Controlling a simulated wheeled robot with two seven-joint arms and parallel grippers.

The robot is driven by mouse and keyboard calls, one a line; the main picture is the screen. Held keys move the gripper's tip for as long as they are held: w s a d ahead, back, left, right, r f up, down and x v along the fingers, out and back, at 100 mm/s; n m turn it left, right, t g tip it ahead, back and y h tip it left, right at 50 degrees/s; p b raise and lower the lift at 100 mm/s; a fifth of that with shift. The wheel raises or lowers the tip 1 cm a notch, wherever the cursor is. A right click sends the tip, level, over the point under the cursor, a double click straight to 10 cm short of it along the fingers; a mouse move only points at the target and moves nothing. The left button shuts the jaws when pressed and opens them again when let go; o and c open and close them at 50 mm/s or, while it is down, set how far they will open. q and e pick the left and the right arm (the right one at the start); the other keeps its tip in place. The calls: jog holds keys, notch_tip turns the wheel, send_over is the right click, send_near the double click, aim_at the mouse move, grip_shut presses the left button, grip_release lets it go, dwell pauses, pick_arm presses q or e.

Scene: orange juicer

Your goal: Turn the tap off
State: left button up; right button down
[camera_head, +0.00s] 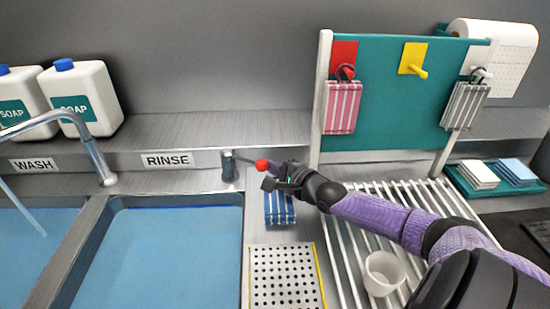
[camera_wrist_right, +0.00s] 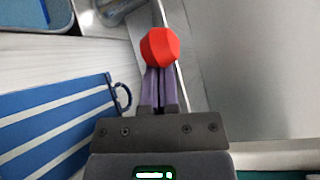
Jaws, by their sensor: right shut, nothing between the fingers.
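A metal tap spout (camera_head: 92,150) arches over the left basin, and a thin pale stream (camera_head: 22,208) that looks like water runs down there. A metal fitting (camera_head: 229,168) beside the RINSE label carries a thin lever ending in a red knob (camera_head: 262,165). My right gripper (camera_head: 271,174) reaches in from the right and is shut, its fingertips right at the knob. In the right wrist view the red knob (camera_wrist_right: 160,47) covers the tips of my shut fingers (camera_wrist_right: 160,75); whether they touch it I cannot tell. My left gripper is not in view.
A perforated tray (camera_head: 286,277) and a rack with a white cup (camera_head: 384,272) lie in front. A teal board (camera_head: 385,95) with hanging cloths stands behind. The blue rinse basin (camera_head: 160,255) is open and clear.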

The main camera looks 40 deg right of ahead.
aim_at(263, 169)
jog(key=a+m+h+p, duration=0.1)
jog(key=p, duration=0.2)
jog(key=a+r+m+h+p, duration=0.1)
jog(key=p, duration=0.2)
jog(key=a+h+p, duration=0.1)
jog(key=h+p, duration=0.1)
jog(key=p, duration=0.1)
jog(key=shift+s+r+m, duration=0.15)
jog(key=shift+s+m, duration=0.25)
jog(key=a+m+g+h+p, duration=0.1)
jog(key=a+h, duration=0.1)
jog(key=a+f+m+g+h+p, duration=0.1)
jog(key=a+m+h+p, duration=0.1)
jog(key=shift+w+a+f, duration=0.1)
jog(key=shift+w+a, duration=0.15)
jog(key=shift+a, duration=0.4)
jog(key=shift+w+a+f, duration=0.1)
jog(key=shift+w+a, duration=0.1)
jog(key=shift+a, duration=0.4)
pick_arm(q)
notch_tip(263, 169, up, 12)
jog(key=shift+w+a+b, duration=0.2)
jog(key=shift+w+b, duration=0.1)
pick_arm(e)
jog(key=shift+w+a+r, duration=0.1)
jog(key=shift+w+a, duration=0.25)
jog(key=shift+a, duration=0.35)
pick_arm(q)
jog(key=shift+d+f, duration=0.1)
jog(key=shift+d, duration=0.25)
